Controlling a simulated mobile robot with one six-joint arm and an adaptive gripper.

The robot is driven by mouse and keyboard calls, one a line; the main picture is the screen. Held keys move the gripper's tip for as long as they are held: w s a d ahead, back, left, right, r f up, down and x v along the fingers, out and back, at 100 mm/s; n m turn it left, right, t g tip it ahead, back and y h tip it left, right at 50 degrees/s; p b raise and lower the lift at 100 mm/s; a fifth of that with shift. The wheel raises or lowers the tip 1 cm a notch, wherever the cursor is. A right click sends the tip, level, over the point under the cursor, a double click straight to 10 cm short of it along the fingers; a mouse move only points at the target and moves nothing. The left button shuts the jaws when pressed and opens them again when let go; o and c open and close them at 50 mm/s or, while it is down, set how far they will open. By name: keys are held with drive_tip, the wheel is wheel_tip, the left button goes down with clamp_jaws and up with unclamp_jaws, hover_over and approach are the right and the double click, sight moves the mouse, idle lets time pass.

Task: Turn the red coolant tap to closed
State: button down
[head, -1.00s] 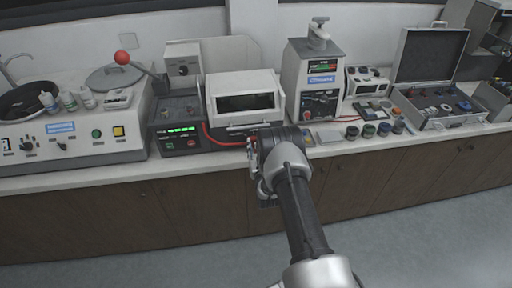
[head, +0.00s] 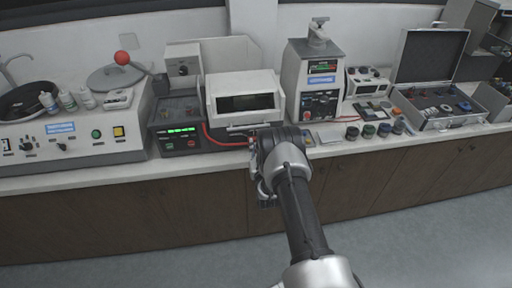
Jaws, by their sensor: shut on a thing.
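My gripper (head: 254,140) is at the front of the bench, just below the white-hooded machine, at the end of a red hose (head: 225,140). The jaws are small here and largely covered by my own wrist. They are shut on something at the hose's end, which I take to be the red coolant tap. The tap's handle is hidden behind the gripper, so its angle cannot be read.
The white-hooded machine (head: 245,84) stands right behind my gripper. A tall grey press (head: 312,85), several small pots and an open case (head: 440,112) are to the right.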

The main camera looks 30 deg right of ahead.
drive_tip(key=shift+a+f+n, duration=0.1)
drive_tip(key=shift+n, duration=0.2)
drive_tip(key=n+b, duration=0.3)
drive_tip(key=shift+w+a+f+n, duration=0.1)
drive_tip(key=shift+a+f+n, duration=0.1)
drive_tip(key=shift+a+n, duration=0.15)
drive_tip(key=shift+w+a+f+n+b, duration=0.1)
drive_tip(key=shift+a+n+b, duration=0.1)
drive_tip(key=shift+n+b, duration=0.75)
drive_tip(key=shift+a+f+n+b, duration=0.15)
drive_tip(key=shift+n+b, duration=0.45)
drive_tip(key=shift+n, duration=0.6)
drive_tip(key=c, duration=1.6)
unclamp_jaws()
drive_tip(key=shift+r, duration=0.1)
drive_tip(key=shift+c, duration=0.2)
drive_tip(key=shift+a, duration=0.1)
drive_tip(key=v, duration=1.2)
